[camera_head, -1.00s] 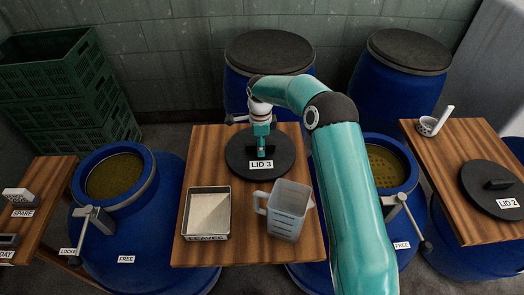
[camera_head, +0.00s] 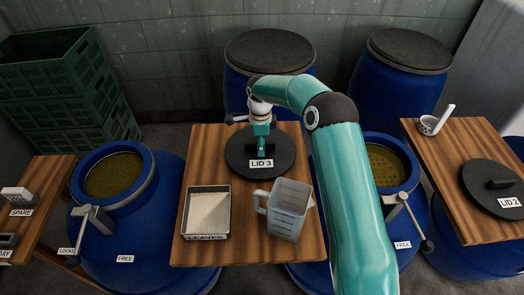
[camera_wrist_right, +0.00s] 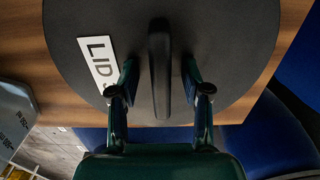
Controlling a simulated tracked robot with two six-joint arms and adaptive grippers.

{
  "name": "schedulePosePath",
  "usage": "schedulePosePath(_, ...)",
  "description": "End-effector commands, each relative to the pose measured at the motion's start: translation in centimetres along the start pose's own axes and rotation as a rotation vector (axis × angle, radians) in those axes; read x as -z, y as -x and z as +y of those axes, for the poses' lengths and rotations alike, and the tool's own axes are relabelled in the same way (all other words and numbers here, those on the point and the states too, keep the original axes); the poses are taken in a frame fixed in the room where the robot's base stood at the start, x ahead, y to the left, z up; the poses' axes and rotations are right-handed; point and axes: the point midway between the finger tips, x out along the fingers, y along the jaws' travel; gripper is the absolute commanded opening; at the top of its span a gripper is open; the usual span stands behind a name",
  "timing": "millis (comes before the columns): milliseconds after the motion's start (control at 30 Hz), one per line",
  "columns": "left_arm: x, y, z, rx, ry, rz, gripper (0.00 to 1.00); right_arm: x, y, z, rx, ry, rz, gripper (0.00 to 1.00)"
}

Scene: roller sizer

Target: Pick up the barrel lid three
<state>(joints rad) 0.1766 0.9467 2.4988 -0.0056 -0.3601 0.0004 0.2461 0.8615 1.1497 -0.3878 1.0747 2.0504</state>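Lid three is a round black disc (camera_head: 238,165) with a white "LID 3" label, lying flat on the middle wooden table. It fills much of the right wrist view (camera_wrist_right: 230,40). Its raised bar handle (camera_wrist_right: 160,65) stands between the fingers of my right gripper (camera_wrist_right: 160,78). The gripper is open, with a gap on each side of the handle. In the head view the right gripper (camera_head: 262,148) points down over the lid's middle and hides part of the handle. My left gripper is not in view.
A metal "LEAVES" tray (camera_head: 208,212) and a clear measuring jug (camera_head: 288,210) stand in front of the lid. Blue barrels (camera_head: 125,215) surround the table. Lid two (camera_head: 495,190) lies on the right table. Green crates (camera_head: 65,90) are stacked at back left.

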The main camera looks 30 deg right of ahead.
Motion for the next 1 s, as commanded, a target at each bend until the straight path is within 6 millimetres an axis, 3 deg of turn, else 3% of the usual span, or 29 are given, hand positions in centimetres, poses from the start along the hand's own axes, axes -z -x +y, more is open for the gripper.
schedulePosePath(33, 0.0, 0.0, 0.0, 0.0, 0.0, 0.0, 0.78, 0.0, 0.0, 0.0, 0.0, 0.0, 0.0, 0.41)
schedulePosePath(300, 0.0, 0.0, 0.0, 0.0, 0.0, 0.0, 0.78, 0.0, 0.0, 0.0, -0.001, 0.0, 0.0, 0.0)
schedulePosePath(1000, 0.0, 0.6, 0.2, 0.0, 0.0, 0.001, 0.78, 0.1, 1.0, -0.1, 0.002, -0.002, 0.0, 0.0)
